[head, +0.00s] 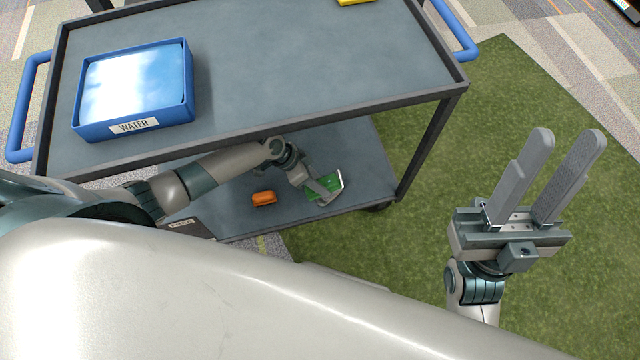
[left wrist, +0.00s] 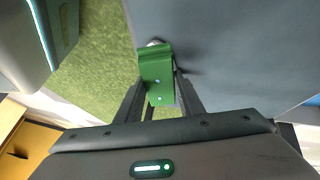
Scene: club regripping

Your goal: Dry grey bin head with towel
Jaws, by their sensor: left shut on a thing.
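My left gripper (head: 318,190) reaches over the cart's lower shelf and is shut on a green piece (head: 330,187). A dark grey bin (head: 190,229) with a small label, too small to read, shows partly at the lower shelf's left, mostly behind my arm and body. I see no towel and no club head. My right gripper (head: 568,140) is open and empty over the green carpet at right.
A blue tray (head: 160,117) labelled WATER stands on the cart's top shelf (head: 290,70). An orange object (head: 263,198) lies on the lower shelf (head: 365,155), left of my left gripper. A yellow item (head: 354,2) is at the top shelf's far edge. A cart post (head: 425,148) stands right of them.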

